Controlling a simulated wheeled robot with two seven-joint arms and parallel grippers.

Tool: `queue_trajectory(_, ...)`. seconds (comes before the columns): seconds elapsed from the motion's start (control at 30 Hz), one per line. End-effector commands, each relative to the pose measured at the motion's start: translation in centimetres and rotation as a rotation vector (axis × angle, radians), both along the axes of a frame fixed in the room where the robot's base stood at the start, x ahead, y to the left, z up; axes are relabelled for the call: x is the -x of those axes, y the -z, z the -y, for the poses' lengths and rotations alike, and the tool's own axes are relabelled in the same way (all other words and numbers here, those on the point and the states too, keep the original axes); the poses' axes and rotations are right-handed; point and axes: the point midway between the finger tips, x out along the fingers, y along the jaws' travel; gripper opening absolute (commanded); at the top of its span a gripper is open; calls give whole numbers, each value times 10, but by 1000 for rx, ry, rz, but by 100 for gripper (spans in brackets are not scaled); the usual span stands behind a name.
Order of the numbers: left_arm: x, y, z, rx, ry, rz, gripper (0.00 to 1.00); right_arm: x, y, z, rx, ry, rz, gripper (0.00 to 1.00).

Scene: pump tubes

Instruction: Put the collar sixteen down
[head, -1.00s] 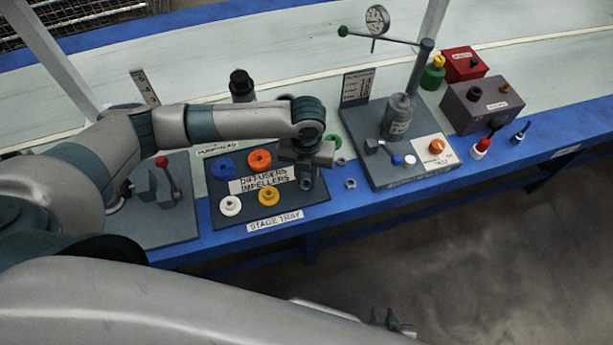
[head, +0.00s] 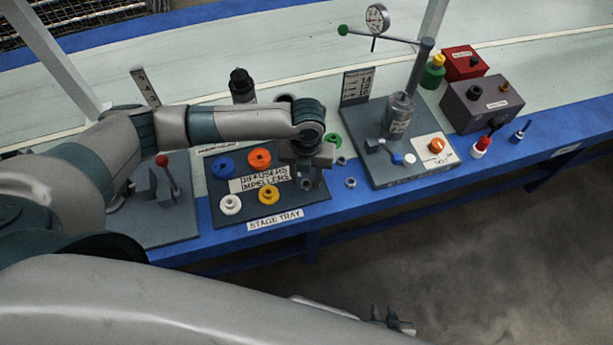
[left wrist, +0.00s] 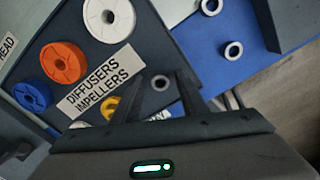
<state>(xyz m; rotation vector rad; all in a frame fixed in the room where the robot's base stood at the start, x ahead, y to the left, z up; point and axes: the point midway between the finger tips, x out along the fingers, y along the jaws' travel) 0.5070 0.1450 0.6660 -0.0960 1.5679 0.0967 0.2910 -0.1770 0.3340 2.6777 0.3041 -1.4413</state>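My left gripper (head: 306,178) points down over the right edge of the stage tray (head: 318,212). In the left wrist view, a small grey collar (left wrist: 161,82) sits between its fingertips, close to the left finger. I cannot tell whether the fingers press on it or stand clear, or whether it touches the tray. Two more grey collars lie on the blue bench to the right in the left wrist view, a nearer one (left wrist: 233,49) and a farther one (left wrist: 211,6). No number is readable on any collar. My right gripper (head: 394,322) shows partly at the bottom, its fingers unclear.
The tray holds blue (head: 223,168), orange (head: 259,158), white (head: 230,204) and yellow (head: 269,195) wheels. Right of it stands a grey gauge stand plate (head: 385,180). A red-knobbed lever fixture (head: 163,170) is at the left. The bench's front strip between tray and stand is mostly free.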

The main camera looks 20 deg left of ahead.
Motion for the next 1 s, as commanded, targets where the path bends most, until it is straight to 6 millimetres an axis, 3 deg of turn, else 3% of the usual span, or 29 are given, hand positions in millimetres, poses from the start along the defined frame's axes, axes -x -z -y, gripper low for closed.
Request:
queue_trajectory(0.27,-1,-27,0,2,1,3,40,3,5,1,3,1,-14,31)
queue_trajectory(0.7,-1,-101,0,1,1,3,40,6,9,6,14,8,-52,31)
queue_trajectory(1.0,-1,-121,0,1,-1,0,40,6,9,10,19,11,-62,31)
